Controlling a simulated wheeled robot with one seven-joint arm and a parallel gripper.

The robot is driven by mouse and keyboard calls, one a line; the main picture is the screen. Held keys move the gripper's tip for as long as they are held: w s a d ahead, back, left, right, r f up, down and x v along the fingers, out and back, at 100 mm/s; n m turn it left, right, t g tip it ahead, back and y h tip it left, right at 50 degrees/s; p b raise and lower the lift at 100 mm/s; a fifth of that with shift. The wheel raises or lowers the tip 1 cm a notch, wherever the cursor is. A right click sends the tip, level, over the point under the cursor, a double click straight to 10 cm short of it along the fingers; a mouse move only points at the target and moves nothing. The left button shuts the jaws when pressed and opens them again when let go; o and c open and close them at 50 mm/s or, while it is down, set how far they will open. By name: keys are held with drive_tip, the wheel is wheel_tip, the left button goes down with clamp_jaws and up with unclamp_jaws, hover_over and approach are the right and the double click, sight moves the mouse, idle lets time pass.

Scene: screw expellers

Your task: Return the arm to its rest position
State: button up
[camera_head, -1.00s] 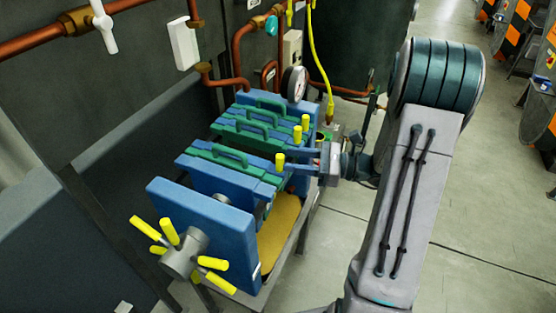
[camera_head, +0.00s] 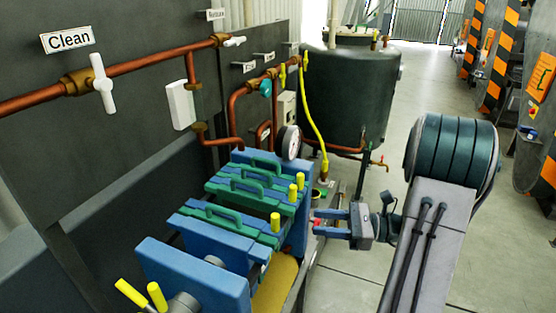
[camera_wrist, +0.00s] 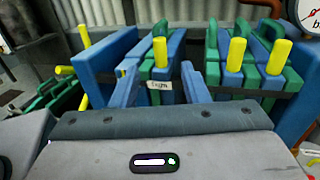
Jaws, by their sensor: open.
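My gripper (camera_head: 332,222) is open and empty in the head view, with its two blue fingers pointing left. It is just right of the blue end plate of the filter press, apart from the press plates. The press has several blue and green plates with green handles (camera_head: 232,213) and yellow pegs (camera_head: 300,181). In the wrist view the blue fingertips (camera_wrist: 160,82) point toward the plates and yellow pegs, and nothing shows between them. A small white label (camera_wrist: 160,85) shows on a plate there.
A wall panel carries copper pipes (camera_head: 150,62), white valve handles and a "Clean" sign (camera_head: 67,39). A pressure gauge (camera_head: 289,142) stands behind the press. A yellow hose (camera_head: 315,110) runs beside a dark tank (camera_head: 352,95). Open floor (camera_head: 420,130) lies to the right.

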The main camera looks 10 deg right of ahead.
drive_tip(key=s+a+n+g+h, duration=0.6)
drive_tip(key=s+a+n+g, duration=0.2)
drive_tip(key=s+a+n, duration=0.15)
drive_tip(key=s+d+r+n+t+h, duration=0.1)
drive_tip(key=s+r+n+t+h, duration=0.2)
drive_tip(key=n+h, duration=0.7)
drive_tip(key=s+n+t, duration=0.1)
drive_tip(key=s+n, duration=0.1)
drive_tip(key=shift+d+r+n+t+h, duration=0.25)
drive_tip(key=shift+r+n+t+h, duration=0.05)
drive_tip(key=shift+n+t+h, duration=0.1)
